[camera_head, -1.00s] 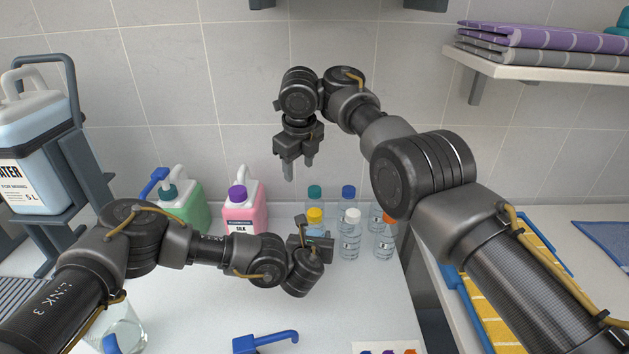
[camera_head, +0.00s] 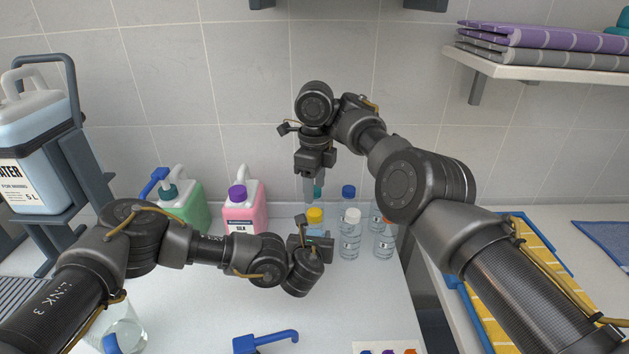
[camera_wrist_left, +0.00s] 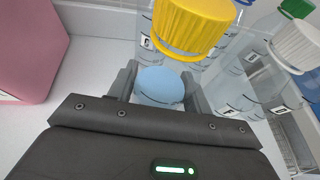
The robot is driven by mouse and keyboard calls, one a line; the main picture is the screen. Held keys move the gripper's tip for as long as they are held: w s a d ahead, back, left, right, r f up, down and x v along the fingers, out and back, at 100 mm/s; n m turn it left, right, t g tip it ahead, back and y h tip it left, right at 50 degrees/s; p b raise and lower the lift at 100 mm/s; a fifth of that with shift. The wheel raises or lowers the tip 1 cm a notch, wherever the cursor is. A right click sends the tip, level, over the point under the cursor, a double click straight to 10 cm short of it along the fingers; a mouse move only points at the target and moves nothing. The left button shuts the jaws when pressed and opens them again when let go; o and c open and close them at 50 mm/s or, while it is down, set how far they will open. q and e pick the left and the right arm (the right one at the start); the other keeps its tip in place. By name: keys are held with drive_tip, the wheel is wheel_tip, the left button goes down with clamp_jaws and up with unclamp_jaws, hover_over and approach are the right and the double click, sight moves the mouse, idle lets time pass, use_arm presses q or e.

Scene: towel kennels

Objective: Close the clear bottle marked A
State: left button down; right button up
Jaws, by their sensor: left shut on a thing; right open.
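Several clear bottles stand in a group at the back middle of the counter. Their caps are teal (camera_head: 318,192), blue (camera_head: 348,191), yellow (camera_head: 315,215), white (camera_head: 352,215) and orange (camera_head: 389,220); the top of a bottle behind is covered by my right arm. I cannot make out which bottle is marked A. My left gripper (camera_head: 306,240) is shut low around what looks like the yellow-capped bottle; in the left wrist view the yellow cap (camera_wrist_left: 190,28) stands above something light blue (camera_wrist_left: 160,86) between the fingers. My right gripper (camera_head: 309,186) is open and empty, pointing down by the teal cap.
A pink jug (camera_head: 245,212) and a green jug (camera_head: 186,206) stand left of the bottles. A blue pump (camera_head: 265,341) lies at the front, beside a card (camera_head: 385,348). A water canister (camera_head: 30,150) stands at left. A yellow-and-blue tray (camera_head: 490,300) is at right.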

sight(314, 212)
drive_tip(key=shift+f, duration=3.55)
drive_tip(key=shift+c, duration=0.2)
drive_tip(key=c, duration=1)
drive_tip(key=shift+o, duration=0.2)
drive_tip(key=m, duration=1.9)
drive_tip(key=shift+m, duration=0.3)
drive_tip(key=m, duration=0.6)
